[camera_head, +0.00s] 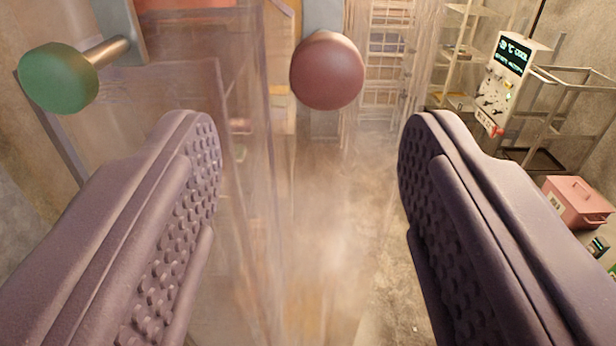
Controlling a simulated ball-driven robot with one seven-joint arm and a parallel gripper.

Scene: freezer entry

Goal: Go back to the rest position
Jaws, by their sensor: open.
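My gripper (308,165) fills the lower left and lower right of the view. Its two dark purple-grey fingers with studded inner pads are wide apart, with nothing between them. A red round knob (327,71) on a grey plate shows beyond the fingers, at the top middle. A green round knob (58,78) on a metal stem shows at the upper left, fixed to another grey plate. Neither knob is between the pads.
Strip-like translucent sheets (255,150) hang at the centre left. Shelving racks (388,60) stand at the back. At the right are a white control box (508,85) with a lit display, a metal frame and a pink case (577,201). Hazy floor (330,230) shows between the fingers.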

